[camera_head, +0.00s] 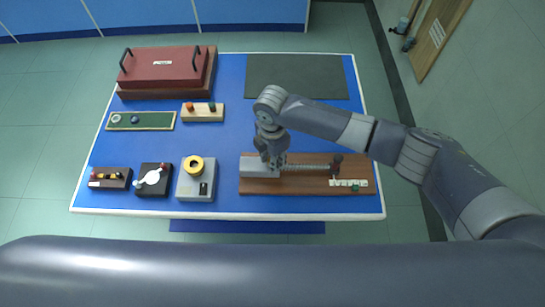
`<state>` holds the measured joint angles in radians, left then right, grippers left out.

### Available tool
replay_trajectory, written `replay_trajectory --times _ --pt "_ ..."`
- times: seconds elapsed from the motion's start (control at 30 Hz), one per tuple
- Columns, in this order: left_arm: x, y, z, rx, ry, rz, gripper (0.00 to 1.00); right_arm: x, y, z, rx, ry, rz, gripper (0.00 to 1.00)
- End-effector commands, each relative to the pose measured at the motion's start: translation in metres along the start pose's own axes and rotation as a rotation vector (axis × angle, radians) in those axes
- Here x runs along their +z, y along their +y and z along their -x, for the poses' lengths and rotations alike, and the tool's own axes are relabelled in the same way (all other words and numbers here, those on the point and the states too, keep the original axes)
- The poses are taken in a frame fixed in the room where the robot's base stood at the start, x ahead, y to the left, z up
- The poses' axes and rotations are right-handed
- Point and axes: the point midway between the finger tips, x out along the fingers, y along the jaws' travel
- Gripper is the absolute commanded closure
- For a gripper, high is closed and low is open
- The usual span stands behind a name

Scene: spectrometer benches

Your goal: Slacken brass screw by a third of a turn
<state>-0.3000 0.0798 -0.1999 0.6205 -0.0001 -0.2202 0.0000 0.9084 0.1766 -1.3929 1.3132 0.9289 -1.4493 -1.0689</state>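My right gripper (273,157) points down over the grey block (256,168) on a brown wooden board (290,188). Its fingers are small and partly hidden by its own wrist, so I cannot tell whether they are open or touch anything. A grey threaded-looking rod (308,166) runs right from there to a dark reddish knob (336,162). I cannot make out a brass screw for certain; part of the block is hidden under the gripper. A yellow ring-shaped knob (194,165) sits on a grey box (193,191) to the left. My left gripper is out of view.
On the blue table (232,139) are a dark red case (150,70), a dark mat (300,77), a wooden block with two knobs (204,117), a green strip (150,121), a black box with a white disc (152,178), and a small brown box (98,184).

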Motion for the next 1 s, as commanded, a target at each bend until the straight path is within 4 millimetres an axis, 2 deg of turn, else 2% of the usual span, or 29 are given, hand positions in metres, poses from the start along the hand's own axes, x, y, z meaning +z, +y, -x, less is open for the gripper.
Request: replay_trajectory --times 0.6,1.0 --pt "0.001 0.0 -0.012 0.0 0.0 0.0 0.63 -0.001 0.001 0.001 0.005 0.001 0.538 0.99" --pt "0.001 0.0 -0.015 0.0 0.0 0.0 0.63 -0.001 0.0 0.001 0.003 0.001 0.697 0.99"
